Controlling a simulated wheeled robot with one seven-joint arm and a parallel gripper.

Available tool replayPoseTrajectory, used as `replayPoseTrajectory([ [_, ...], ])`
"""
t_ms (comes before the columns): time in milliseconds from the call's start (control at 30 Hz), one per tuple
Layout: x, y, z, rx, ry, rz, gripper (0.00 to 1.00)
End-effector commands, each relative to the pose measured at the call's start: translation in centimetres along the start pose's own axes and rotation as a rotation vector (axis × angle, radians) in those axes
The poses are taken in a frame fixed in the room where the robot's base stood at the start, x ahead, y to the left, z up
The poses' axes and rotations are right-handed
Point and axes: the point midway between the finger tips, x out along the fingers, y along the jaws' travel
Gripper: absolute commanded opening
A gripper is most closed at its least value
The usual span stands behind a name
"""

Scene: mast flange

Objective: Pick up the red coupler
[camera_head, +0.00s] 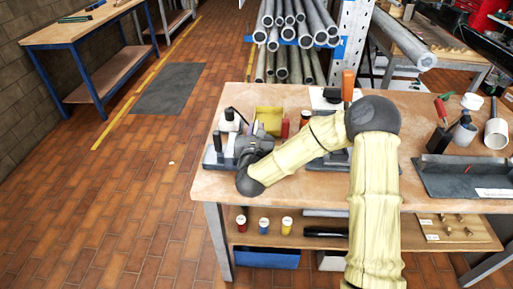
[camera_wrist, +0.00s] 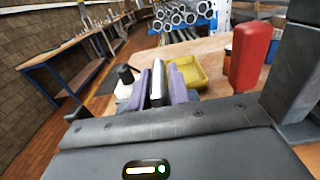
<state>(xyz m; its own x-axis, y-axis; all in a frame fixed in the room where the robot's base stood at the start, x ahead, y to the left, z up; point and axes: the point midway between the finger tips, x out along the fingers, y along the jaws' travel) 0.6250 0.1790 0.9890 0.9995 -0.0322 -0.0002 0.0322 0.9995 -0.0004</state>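My gripper (camera_head: 253,146) is low over the left end of the workbench, left of this red piece. Its dark body fills the bottom of the wrist view. The red cylinder does not appear held. The finger opening cannot be made out clearly.
A yellow bin (camera_wrist: 188,72) stands behind the pale upright slabs (camera_wrist: 158,82). A black-topped white object (camera_head: 229,115) is at the workbench's left end. An orange handle (camera_head: 348,85) stands behind my arm. A grey tray (camera_head: 450,178) is at right. Floor on the left is open.

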Motion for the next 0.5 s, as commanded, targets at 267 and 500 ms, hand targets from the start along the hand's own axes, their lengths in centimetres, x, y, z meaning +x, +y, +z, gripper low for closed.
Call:
replayPoseTrajectory([
  [267,0.0,-0.02,0.0,0.0,0.0,0.0,0.0],
  [500,0.04,-0.13,-0.01,0.0,0.0,-0.002,0.0],
])
